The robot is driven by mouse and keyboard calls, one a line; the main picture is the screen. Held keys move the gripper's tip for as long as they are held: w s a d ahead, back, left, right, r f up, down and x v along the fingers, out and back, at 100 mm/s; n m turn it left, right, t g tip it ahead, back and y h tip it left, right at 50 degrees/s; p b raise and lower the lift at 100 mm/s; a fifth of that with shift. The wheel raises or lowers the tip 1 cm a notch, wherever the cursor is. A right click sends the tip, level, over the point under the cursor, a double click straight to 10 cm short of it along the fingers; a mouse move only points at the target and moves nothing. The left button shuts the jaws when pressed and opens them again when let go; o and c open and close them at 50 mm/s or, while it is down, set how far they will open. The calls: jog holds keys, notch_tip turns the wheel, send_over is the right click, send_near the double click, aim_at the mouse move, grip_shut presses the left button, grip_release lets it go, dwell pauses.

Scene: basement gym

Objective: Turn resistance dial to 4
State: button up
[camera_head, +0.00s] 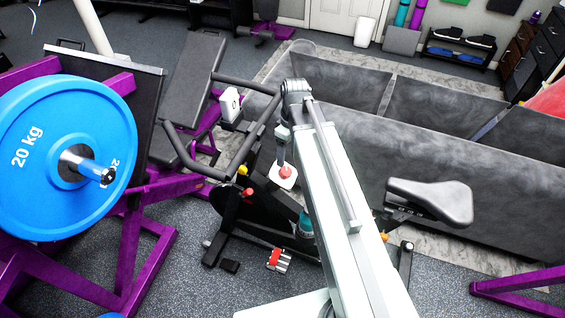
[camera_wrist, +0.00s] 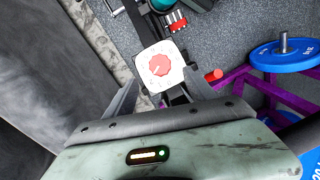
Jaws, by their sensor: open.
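The resistance dial is a red knob (camera_head: 285,171) on a white square plate (camera_head: 283,182) on the exercise bike. In the wrist view the red knob (camera_wrist: 159,65) sits on the white plate (camera_wrist: 148,54), which has small dark marks around the knob. The number the knob points to is too small to read. My gripper (camera_wrist: 161,80) is open and empty, with one finger on each side of the plate in the picture. In the head view my gripper (camera_head: 282,150) is just above the dial. I cannot tell whether it touches the plate.
The bike's handlebars (camera_head: 226,166) stand left of the dial, and its black saddle (camera_head: 440,202) to the right. A purple rack with a blue 20 kg plate (camera_head: 50,150) is at the left. A grey sofa (camera_head: 350,140) stands behind the bike.

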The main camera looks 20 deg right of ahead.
aim_at(286, 170)
jog(key=f+b, duration=0.7)
jog(key=f, duration=0.1)
jog(key=shift+s+a+b, duration=0.25)
jog(key=shift+a+b, duration=0.05)
jog(key=shift+a, duration=0.05)
jog(key=shift+r, duration=0.15)
jog(key=shift+c, duration=0.3)
